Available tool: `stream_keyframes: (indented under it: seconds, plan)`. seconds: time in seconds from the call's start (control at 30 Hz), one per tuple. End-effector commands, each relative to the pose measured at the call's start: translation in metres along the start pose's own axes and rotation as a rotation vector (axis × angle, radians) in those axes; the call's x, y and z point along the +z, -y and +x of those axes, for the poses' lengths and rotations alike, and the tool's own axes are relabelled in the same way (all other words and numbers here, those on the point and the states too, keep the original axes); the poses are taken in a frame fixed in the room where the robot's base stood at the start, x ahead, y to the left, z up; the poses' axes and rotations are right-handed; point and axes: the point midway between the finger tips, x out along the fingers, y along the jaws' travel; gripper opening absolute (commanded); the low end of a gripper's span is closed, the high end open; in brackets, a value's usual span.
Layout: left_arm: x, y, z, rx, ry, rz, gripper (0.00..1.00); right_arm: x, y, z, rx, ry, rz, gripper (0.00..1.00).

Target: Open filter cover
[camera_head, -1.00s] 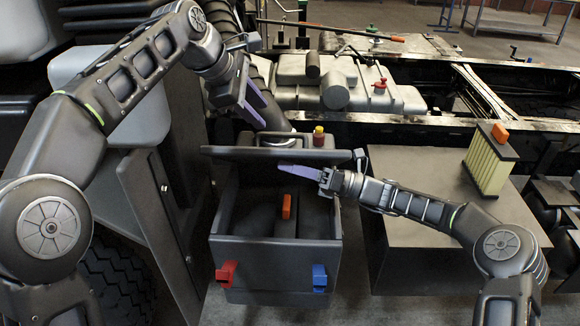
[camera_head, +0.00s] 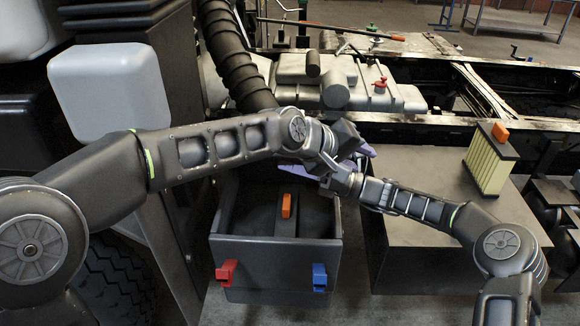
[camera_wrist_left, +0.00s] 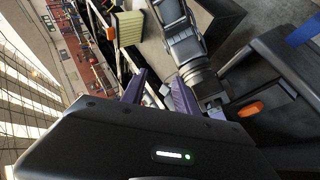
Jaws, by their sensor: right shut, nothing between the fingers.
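The dark filter box (camera_head: 275,255) stands open at the top in the head view, with a red latch (camera_head: 226,273) and a blue latch (camera_head: 319,277) on its front. An orange handle (camera_head: 287,206) shows inside it. The cover is hidden behind my left arm, so I cannot tell its exact pose. My left gripper (camera_head: 360,152) is above the box's right rear corner, close to my right gripper. Its purple fingers (camera_wrist_left: 158,92) are apart and empty in the left wrist view. My right gripper (camera_head: 302,170) is shut and empty over the rear of the box.
A pleated yellow filter (camera_head: 488,165) with an orange handle stands on the grey platform (camera_head: 420,165) to the right. A ribbed black hose (camera_head: 240,65) and a light grey tank (camera_head: 340,80) lie behind. The vehicle's wheel (camera_head: 112,275) is at left.

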Motion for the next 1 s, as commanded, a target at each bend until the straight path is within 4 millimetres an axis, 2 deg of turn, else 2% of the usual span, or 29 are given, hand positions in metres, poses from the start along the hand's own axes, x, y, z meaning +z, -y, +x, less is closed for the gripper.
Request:
stream_keyframes:
  seconds: [0.03, 0.1, 0.17, 0.2, 0.27, 0.3, 0.33, 0.53, 0.6, 0.67, 0.77, 0.8, 0.87, 0.9, 1.0]
  plan:
    - [0.018, 0.003, 0.012, 0.011, 0.004, 0.098, 0.36, 0.001, 0.000, 0.000, -0.001, 0.001, -0.001, 0.00]
    - [0.041, 0.007, 0.027, 0.033, 0.001, 0.236, 0.36, 0.001, 0.000, 0.000, -0.001, 0.001, -0.001, 0.00]
    - [0.066, 0.026, 0.046, 0.035, 0.016, 0.290, 0.36, 0.001, 0.000, 0.000, -0.001, 0.001, -0.001, 0.00]
    - [0.072, 0.048, 0.059, 0.018, 0.032, 0.217, 0.36, 0.001, 0.000, 0.000, -0.001, 0.001, -0.001, 0.00]
    - [0.085, 0.076, 0.075, -0.008, 0.060, 0.090, 0.36, 0.001, 0.000, 0.000, -0.001, 0.001, -0.001, 0.00]
    - [0.102, 0.092, 0.086, -0.016, 0.078, 0.042, 0.36, 0.001, 0.000, 0.000, -0.001, 0.001, -0.001, 0.00]
    - [0.117, 0.100, 0.092, -0.011, 0.089, 0.037, 0.36, 0.001, 0.000, 0.000, -0.001, 0.001, -0.001, 0.00]
    - [0.202, 0.114, 0.108, 0.089, 0.124, 0.168, 0.36, 0.001, 0.000, 0.000, -0.001, 0.001, -0.001, 0.00]
    - [0.219, 0.154, 0.111, 0.055, 0.141, 0.179, 0.36, 0.001, 0.000, 0.000, -0.001, 0.001, -0.001, 0.00]
    - [0.223, 0.190, 0.112, 0.003, 0.154, 0.175, 0.36, 0.001, 0.000, 0.000, -0.001, 0.001, -0.001, 0.00]
    - [0.234, 0.255, 0.108, -0.098, 0.192, 0.156, 0.36, 0.001, 0.000, 0.000, -0.001, 0.001, -0.001, 0.00]
    - [0.241, 0.284, 0.104, -0.142, 0.213, 0.146, 0.36, 0.001, 0.000, 0.000, -0.001, 0.001, -0.001, 0.00]
    - [0.255, 0.326, 0.095, -0.209, 0.247, 0.129, 0.36, 0.001, 0.000, 0.000, -0.001, 0.001, -0.001, 0.00]
    - [0.265, 0.355, 0.086, -0.255, 0.273, 0.116, 0.36, 0.001, 0.000, 0.000, -0.001, 0.001, -0.001, 0.00]
    - [0.294, 0.418, 0.060, -0.359, 0.343, 0.083, 0.36, 0.001, 0.000, 0.000, -0.001, 0.001, -0.001, 0.00]
